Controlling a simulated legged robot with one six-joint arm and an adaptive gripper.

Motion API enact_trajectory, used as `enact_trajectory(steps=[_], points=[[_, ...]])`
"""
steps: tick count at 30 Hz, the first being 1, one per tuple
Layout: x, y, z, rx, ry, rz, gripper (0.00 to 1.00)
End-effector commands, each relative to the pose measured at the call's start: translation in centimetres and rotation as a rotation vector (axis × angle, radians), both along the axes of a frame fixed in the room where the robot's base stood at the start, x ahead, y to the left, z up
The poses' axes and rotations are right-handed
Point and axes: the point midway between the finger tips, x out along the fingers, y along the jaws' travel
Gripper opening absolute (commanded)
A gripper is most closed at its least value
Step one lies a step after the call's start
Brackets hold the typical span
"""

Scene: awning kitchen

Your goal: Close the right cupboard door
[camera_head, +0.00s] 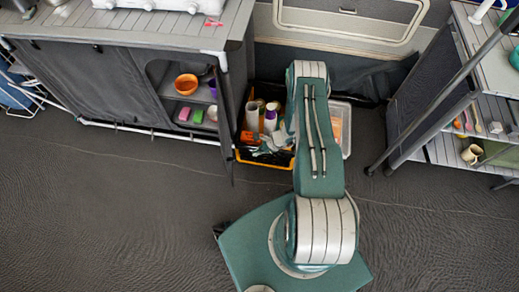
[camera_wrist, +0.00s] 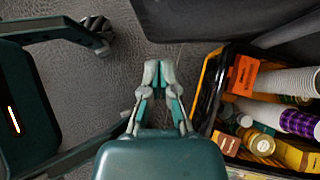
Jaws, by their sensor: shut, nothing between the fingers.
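The cupboard (camera_head: 115,85) stands at the left in the head view, with its right compartment open and its shelves showing. Its right door (camera_head: 226,115) is a thin dark panel, seen nearly edge-on, swung out toward the floor. A dark panel (camera_wrist: 205,18), which looks like this door, crosses the top of the wrist view. My gripper (camera_wrist: 158,66) is shut and empty, its tips together just below that panel with floor around them.
A black and orange crate (camera_wrist: 208,95) of bottles and cups stands close to the right of my gripper. An orange bowl (camera_head: 187,84) and sponges (camera_head: 184,114) sit on the cupboard shelves. A shelf unit (camera_head: 440,75) stands at the right. The floor left of the door is clear.

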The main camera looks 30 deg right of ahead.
Motion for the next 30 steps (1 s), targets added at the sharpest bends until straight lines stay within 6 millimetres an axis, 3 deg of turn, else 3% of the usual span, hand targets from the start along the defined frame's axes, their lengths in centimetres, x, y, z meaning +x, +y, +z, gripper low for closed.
enact_trajectory(steps=[7,15,30], points=[[1.0,3.3,-3.4,0.0,0.0,0.004,0.0],[2.3,6.5,-3.3,-0.001,0.0,0.002,0.0],[2.4,6.9,-3.3,0.0,-0.001,-0.002,0.0]])
